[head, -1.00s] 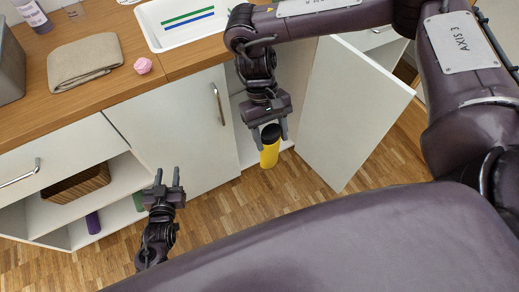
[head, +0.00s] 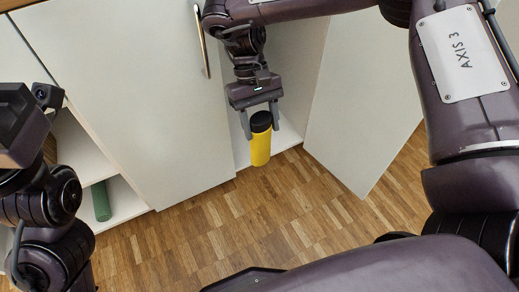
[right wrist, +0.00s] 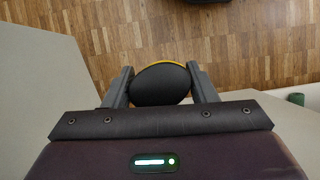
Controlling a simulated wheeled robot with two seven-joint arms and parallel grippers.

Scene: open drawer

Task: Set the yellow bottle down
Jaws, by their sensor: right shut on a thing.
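The yellow bottle (head: 261,148) has a black lid and is upright in the head view, in front of the open cabinet. My right gripper (head: 261,128) is shut on it near the lid, one finger on each side. In the right wrist view the black lid (right wrist: 161,84) sits between the fingers of my right gripper (right wrist: 162,80), with a thin yellow rim behind it. I cannot tell whether the bottle's base touches anything. My left arm shows at the left edge of the head view, but its fingertips are not in view.
The open cabinet door (head: 362,100) stands to the right of the bottle. A green cylinder (head: 101,201) stands on a low shelf (head: 125,198). The wooden floor (head: 300,205) below is clear.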

